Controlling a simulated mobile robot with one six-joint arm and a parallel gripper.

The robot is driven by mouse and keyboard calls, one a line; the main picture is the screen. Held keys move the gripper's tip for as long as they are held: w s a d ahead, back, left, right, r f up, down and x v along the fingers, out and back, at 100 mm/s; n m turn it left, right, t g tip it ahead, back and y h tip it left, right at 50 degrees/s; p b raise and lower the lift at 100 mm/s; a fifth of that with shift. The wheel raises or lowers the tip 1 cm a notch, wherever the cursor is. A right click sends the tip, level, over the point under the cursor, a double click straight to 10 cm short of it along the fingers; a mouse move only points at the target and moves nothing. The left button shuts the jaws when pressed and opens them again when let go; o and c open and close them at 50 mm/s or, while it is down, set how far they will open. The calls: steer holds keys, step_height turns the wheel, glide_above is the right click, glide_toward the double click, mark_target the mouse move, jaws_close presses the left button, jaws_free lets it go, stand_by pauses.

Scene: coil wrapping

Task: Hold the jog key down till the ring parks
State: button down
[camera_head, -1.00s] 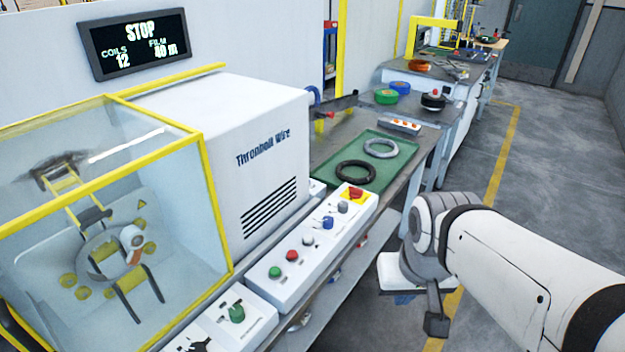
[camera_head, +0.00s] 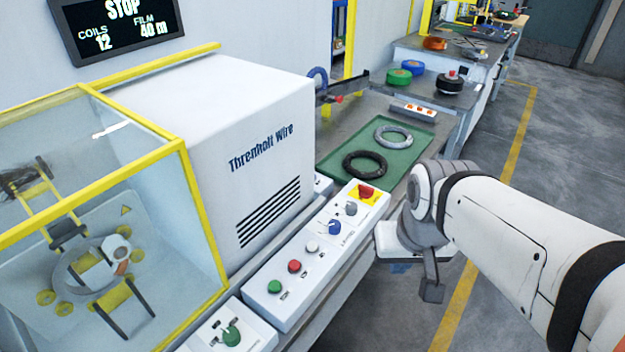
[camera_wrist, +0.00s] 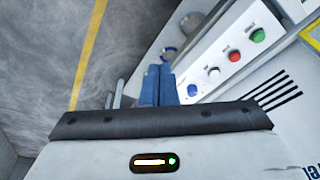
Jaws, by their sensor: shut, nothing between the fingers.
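The control panel (camera_head: 262,298) carries a green button (camera_head: 274,287), a red button (camera_head: 295,266), a white button (camera_head: 312,246), a blue knob (camera_head: 334,227), a grey knob (camera_head: 351,208) and a red stop button (camera_head: 366,191). The labels are too small to read, so I cannot tell which is the jog key. The ring (camera_head: 72,278) stands behind the clear guard at left. My gripper (camera_head: 400,268) is mostly hidden under my wrist, right of the panel. In the wrist view, its blue fingers (camera_wrist: 158,84) are shut and empty, overlapping the panel's edge by the blue knob (camera_wrist: 192,90).
The display (camera_head: 122,27) reads STOP, coils 12, film 40 m. A green tray (camera_head: 352,192) holds a black coil (camera_head: 365,164) and a grey coil (camera_head: 393,136). A second panel with a green knob (camera_head: 231,335) is at the front. The floor aisle at right is clear.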

steer(key=w+a+f+m+y+p, duration=0.1)
steer(key=w+a+m+y, duration=0.25)
steer(key=a, duration=0.25)
steer(key=m+t+y+p, duration=0.1)
steer(key=m+y+p, duration=0.3)
steer(key=m, duration=0.7)
glide_above(317, 246)
steer(key=b, duration=0.1)
steer(key=shift+y, duration=0.25)
step_height(317, 246, down, 5)
steer(key=shift+r, duration=0.1)
steer(key=shift+f+b, duration=0.2)
steer(key=shift+b, duration=0.1)
step_height(317, 246, down, 8)
steer(key=b, duration=0.6)
steer(key=shift+f+b, duration=0.3)
steer(key=shift+b, duration=0.15)
steer(key=shift+f+b, duration=0.35)
steer(key=shift+b, duration=0.25)
